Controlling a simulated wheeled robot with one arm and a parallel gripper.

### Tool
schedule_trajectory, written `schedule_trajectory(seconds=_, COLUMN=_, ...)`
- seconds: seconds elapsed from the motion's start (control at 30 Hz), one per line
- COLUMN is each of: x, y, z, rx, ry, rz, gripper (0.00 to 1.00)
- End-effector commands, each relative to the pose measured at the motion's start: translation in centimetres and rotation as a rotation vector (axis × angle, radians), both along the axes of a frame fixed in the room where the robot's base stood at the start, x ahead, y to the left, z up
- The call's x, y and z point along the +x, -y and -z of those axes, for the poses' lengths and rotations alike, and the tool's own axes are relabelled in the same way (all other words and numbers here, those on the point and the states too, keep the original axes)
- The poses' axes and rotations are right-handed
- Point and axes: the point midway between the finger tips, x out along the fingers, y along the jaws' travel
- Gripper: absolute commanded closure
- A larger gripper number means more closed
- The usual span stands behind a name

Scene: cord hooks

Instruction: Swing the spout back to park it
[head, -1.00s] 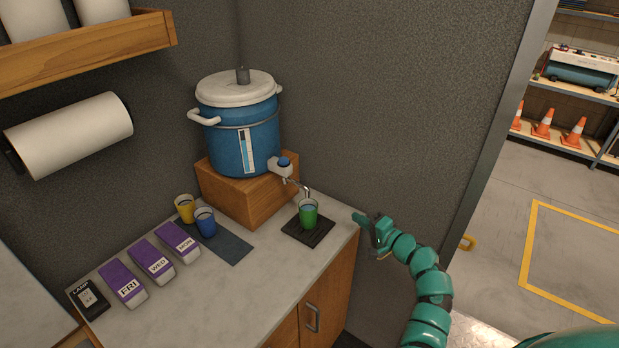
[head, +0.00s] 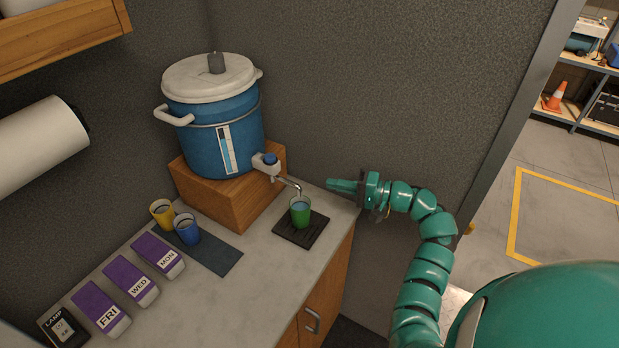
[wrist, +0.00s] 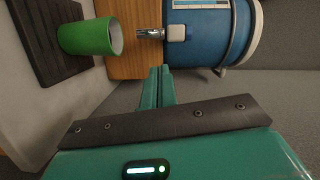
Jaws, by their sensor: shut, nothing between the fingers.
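A blue water dispenser (head: 220,130) with a white lid stands on a wooden block. Its tap has a blue knob (head: 270,158) and a thin metal spout (head: 289,185) that points out over the green cup (head: 300,211). The green cup stands on a black slatted drip tray (head: 284,234). My gripper (head: 329,184) is shut and empty, to the right of the spout and apart from it, pointing left. In the wrist view the shut fingers (wrist: 160,72) point toward the dispenser, with the metal spout (wrist: 148,33) just beyond their tips and the green cup (wrist: 90,37) to the left.
A yellow cup (head: 162,213) and a blue cup (head: 187,230) stand on a dark mat (head: 222,262). Several purple boxes (head: 130,280) and a black lamp box (head: 63,327) line the counter's left side. The wall rises close behind my gripper.

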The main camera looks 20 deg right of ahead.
Motion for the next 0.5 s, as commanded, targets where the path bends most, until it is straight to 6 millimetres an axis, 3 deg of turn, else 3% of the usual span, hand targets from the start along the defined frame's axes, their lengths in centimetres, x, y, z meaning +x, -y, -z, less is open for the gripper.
schedule_trajectory(seconds=0.5, x=4.8, y=-6.2, z=-0.1, rx=0.001, ry=-0.001, rz=-0.003, gripper=1.0)
